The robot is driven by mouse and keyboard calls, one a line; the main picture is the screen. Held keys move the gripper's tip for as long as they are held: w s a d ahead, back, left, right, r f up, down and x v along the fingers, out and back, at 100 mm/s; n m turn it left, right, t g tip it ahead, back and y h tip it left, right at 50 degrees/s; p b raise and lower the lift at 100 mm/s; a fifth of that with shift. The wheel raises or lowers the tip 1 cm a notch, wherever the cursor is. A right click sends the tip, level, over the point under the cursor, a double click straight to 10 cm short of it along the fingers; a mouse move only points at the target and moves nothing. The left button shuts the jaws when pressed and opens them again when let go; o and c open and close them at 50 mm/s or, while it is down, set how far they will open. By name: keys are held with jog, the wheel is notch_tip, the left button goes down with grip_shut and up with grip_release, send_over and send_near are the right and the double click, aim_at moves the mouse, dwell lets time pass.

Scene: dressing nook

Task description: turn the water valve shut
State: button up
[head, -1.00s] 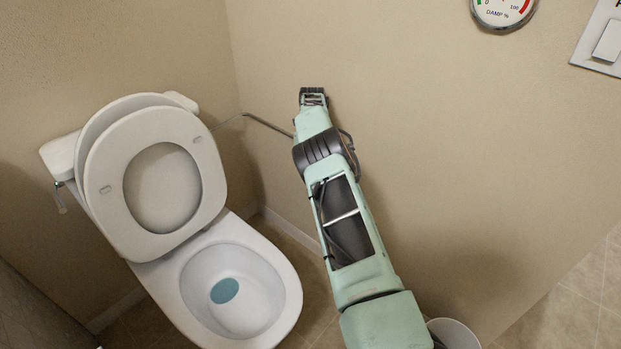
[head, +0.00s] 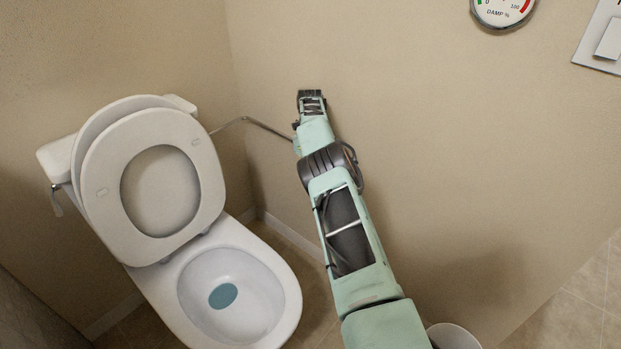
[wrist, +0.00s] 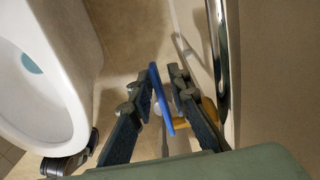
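The blue valve lever (wrist: 161,98) stands between the two fingers of my gripper (wrist: 161,80) in the wrist view. The left finger is very close to the lever; I cannot tell if it touches. A narrow gap shows between the lever and the right finger, so my gripper looks partly open around it. The yellow brass-coloured valve body (wrist: 209,108) is partly hidden behind the right finger.
A toilet (head: 235,285) with raised lid and seat stands left of my arm. A thin metal pipe (head: 262,126) runs along the wall; a chrome pipe (wrist: 219,60) passes right of the fingers in the wrist view. A white bin (head: 453,337) stands at the bottom.

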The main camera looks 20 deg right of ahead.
jog(key=shift+o, duration=0.3)
jog(key=shift+w+a+r, duration=0.1)
jog(key=shift+a+r, duration=0.05)
jog(key=shift+r, duration=0.4)
notch_tip(320, 180, up, 6)
jog(key=shift+r, duration=0.25)
